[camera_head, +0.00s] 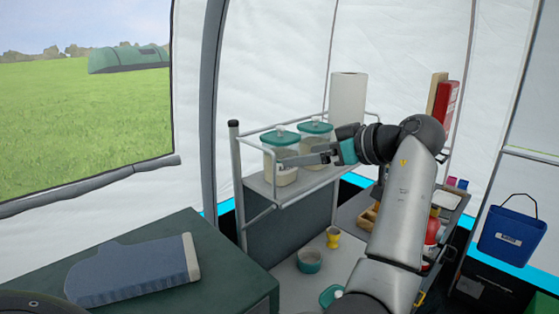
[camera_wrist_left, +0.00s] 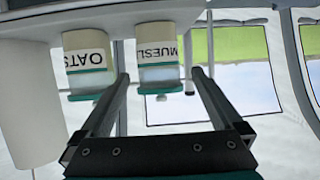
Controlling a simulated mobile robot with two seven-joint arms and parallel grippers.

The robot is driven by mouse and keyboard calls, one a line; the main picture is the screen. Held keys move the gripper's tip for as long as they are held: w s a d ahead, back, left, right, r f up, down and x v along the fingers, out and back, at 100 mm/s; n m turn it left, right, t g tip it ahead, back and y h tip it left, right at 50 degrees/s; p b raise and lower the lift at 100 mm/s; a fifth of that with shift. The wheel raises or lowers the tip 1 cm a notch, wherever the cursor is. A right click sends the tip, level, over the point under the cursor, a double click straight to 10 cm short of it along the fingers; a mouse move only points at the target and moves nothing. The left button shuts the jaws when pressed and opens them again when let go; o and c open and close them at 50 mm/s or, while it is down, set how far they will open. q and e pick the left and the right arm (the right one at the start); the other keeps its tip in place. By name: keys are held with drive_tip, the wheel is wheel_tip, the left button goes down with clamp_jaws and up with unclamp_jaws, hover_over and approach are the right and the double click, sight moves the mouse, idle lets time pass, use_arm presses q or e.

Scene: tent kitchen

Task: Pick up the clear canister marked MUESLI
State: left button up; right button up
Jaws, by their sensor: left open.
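The clear canister marked MUESLI (camera_wrist_left: 158,53) has a teal lid and pale contents. In the left wrist view it appears upside down, framed between my two fingers. In the head view I take it to be the left canister (camera_head: 281,172) on the upper shelf. My left gripper (camera_head: 296,158) is open at this canister's right side, one finger crossing in front of it. In the wrist view the gripper (camera_wrist_left: 160,74) is empty; I cannot tell how far the fingers reach around the canister. My right gripper is not in view.
The OATS canister (camera_wrist_left: 87,55) stands close beside it, also in the head view (camera_head: 316,128). The metal shelf (camera_head: 300,186) has a rail around it. A paper towel roll (camera_head: 347,97) stands behind.

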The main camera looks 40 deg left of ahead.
sight(281, 155)
use_arm(q)
drive_tip(key=x, duration=0.2)
drive_tip(key=shift+a, duration=0.45)
drive_tip(key=shift+a+f, duration=0.2)
drive_tip(key=shift+a, duration=0.2)
drive_tip(key=p+x, duration=0.1)
drive_tip(key=x, duration=0.1)
drive_tip(key=p+x, duration=0.1)
drive_tip(key=x, duration=0.2)
drive_tip(key=shift+w+r, duration=0.15)
drive_tip(key=shift+w, duration=0.05)
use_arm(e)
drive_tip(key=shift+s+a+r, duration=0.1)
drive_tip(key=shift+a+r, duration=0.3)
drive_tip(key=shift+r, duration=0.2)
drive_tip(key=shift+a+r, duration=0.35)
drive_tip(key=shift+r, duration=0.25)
use_arm(q)
drive_tip(key=shift+c, duration=0.3)
drive_tip(key=c, duration=1.5)
drive_tip(key=shift+r, duration=0.1)
clamp_jaws()
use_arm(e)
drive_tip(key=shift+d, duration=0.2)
use_arm(q)
drive_tip(key=shift+r, duration=0.1)
